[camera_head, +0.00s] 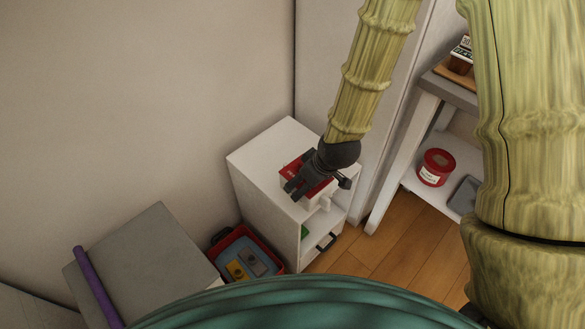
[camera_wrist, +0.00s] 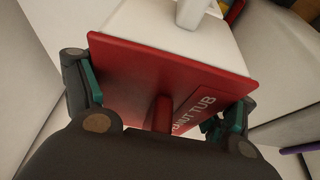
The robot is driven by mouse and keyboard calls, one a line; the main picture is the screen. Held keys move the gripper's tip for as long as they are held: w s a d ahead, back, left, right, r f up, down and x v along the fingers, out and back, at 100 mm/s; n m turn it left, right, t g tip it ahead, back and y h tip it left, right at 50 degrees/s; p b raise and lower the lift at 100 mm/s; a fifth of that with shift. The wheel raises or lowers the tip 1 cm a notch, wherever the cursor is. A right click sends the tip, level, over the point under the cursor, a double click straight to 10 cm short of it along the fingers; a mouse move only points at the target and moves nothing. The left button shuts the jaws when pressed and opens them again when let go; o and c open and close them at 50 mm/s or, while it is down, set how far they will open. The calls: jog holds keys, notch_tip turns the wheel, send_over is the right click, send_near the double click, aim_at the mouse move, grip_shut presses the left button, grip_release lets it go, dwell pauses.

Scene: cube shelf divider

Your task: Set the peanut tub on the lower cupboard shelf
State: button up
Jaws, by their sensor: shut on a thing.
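The peanut tub (camera_head: 318,197) has a white body, a flat red lid and a white handle on its side. It also shows in the wrist view (camera_wrist: 205,60), where part of its label reads "NUT TUB". My gripper (camera_head: 303,183) is shut on the tub near its lid, with one finger at each side in the wrist view (camera_wrist: 165,100). The tub is over the top of the white cupboard (camera_head: 262,158); I cannot tell whether it touches it. The cupboard's open front faces lower right, and its inside is mostly hidden.
A green thing (camera_head: 304,231) shows inside the cupboard, above a dark handle (camera_head: 327,242). A red-rimmed crate (camera_head: 278,266) and a grey-topped box (camera_head: 150,255) with a purple bar (camera_head: 97,285) stand left. A shelf unit at right holds a red tin (camera_head: 436,167).

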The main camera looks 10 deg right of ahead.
jog(key=shift+a+f, duration=0.1)
jog(key=shift+f, duration=0.2)
jog(key=b, duration=0.1)
send_near(289, 158)
jog(key=shift+w+a+f, duration=0.4)
jog(key=shift+w+a, duration=0.1)
jog(key=shift+w, duration=0.2)
jog(key=shift+f+b, duration=0.4)
jog(key=shift+f, duration=1.3)
jog(key=shift+f, duration=0.15)
jog(key=o, duration=1.3)
